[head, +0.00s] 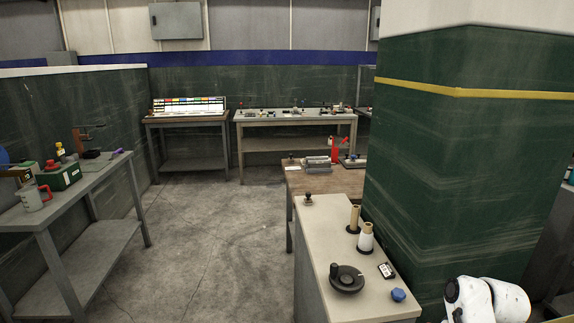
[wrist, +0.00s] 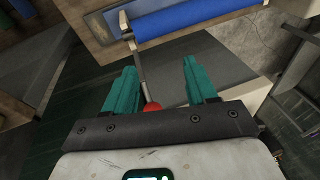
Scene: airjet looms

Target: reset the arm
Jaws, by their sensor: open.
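My gripper (wrist: 160,76) shows in the wrist view with its two teal fingers spread apart. A lever with a red ball knob (wrist: 152,107) shows in the gap between the fingers, nearer the left one. I cannot tell whether a finger touches it; the fingers are not closed on it. The lever's rod runs up toward a machine with a blue roller (wrist: 190,18). In the head view, part of my white arm (head: 484,300) shows at the bottom right; the gripper is outside that view.
A green pillar (head: 465,150) stands at the right. Beside it, a counter (head: 335,222) holds a black handwheel (head: 347,280), yarn cones and a blue knob. A left bench (head: 95,180) holds a mug and tools. More benches stand at the back. The middle floor (head: 205,235) is clear.

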